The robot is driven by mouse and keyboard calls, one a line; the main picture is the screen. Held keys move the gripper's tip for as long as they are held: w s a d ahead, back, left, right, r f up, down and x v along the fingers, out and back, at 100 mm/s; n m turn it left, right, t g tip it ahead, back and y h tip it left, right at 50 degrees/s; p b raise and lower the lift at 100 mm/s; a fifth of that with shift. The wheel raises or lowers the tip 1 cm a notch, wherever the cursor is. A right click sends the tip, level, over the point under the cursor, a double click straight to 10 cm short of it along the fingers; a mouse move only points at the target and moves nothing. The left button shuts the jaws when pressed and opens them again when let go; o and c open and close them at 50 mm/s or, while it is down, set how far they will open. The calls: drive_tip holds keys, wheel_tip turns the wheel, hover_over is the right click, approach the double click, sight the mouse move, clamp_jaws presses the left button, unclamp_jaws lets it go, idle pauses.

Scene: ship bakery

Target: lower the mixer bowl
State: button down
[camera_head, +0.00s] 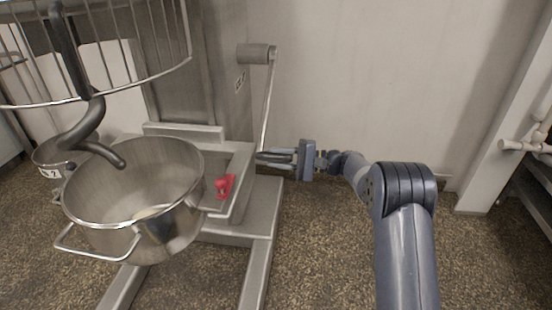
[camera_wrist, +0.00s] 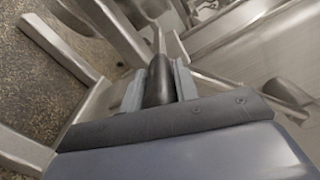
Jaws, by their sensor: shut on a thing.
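The steel mixer bowl (camera_head: 180,225) sits in the mixer's cradle at the left of the head view, with a wire handle at its front. The dark dough hook (camera_head: 92,128) hangs over it, its tip overlapping the bowl's mouth. A metal lever (camera_head: 267,105) runs down from a grey cylinder (camera_head: 255,54) on the mixer's side. My gripper (camera_head: 272,159) is at the lever's lower end, its fingers closed around a dark grip. In the wrist view the black grip (camera_wrist: 158,82) lies between my fingers, with a metal rod beyond it.
A red clamp (camera_head: 225,186) sits on the cradle beside the bowl. The wire guard (camera_head: 150,70) is above the bowl. The mixer's feet (camera_head: 255,275) extend over the speckled floor. A smaller container stands behind the bowl. A white post and rack are at the right.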

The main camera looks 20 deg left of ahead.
drive_tip(key=shift+w+f, duration=0.25)
drive_tip(key=shift+f, duration=0.2)
drive_tip(key=c, duration=1.1)
unclamp_jaws()
drive_tip(key=shift+w, duration=0.1)
drive_tip(key=shift+d+r, duration=0.1)
drive_tip(key=shift+d, duration=0.05)
drive_tip(key=w+d+p, duration=0.1)
drive_tip(key=d+p, duration=0.2)
drive_tip(key=d, duration=0.7)
drive_tip(key=shift+d+p, duration=0.2)
drive_tip(key=shift+p, duration=0.1)
drive_tip(key=shift+a+f, duration=0.1)
drive_tip(key=shift+f, duration=0.1)
